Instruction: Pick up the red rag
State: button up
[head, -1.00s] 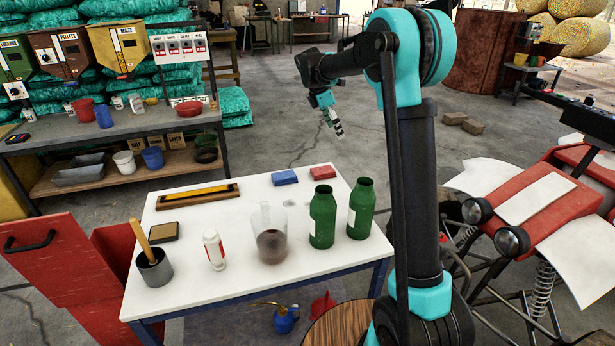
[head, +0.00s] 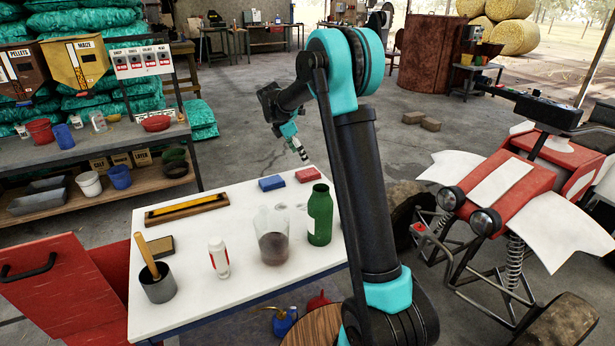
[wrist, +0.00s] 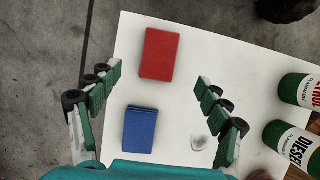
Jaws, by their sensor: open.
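The red rag (head: 307,174) is a flat folded rectangle at the far right part of the white table (head: 190,245). It also shows in the wrist view (wrist: 160,54), at the top centre. A similar blue folded cloth (head: 272,183) lies beside it, and in the wrist view (wrist: 140,130) it is nearer my gripper's base. My gripper (head: 303,154) appears above the far table edge near the red rag, pointing down. In the wrist view my gripper (wrist: 157,80) is open and empty, its fingers spread wide to either side of the cloths.
A green bottle (head: 320,217) stands near the red rag; the wrist view shows two bottles at right, labelled PETROL (wrist: 298,90) and DIESEL (wrist: 290,145). A clear jug (head: 273,238), white bottle (head: 219,259) and grey pot (head: 158,285) stand on the table. A red quad bike (head: 540,200) is at right.

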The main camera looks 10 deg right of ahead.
aim_at(308, 172)
jog(key=shift+x, duration=4.45)
jog(key=shift+f, duration=0.25)
jog(key=c, duration=1.2)
jog(key=shift+c, duration=0.2)
notch_tip(308, 172, up, 21)
jog(key=shift+f, duration=0.2)
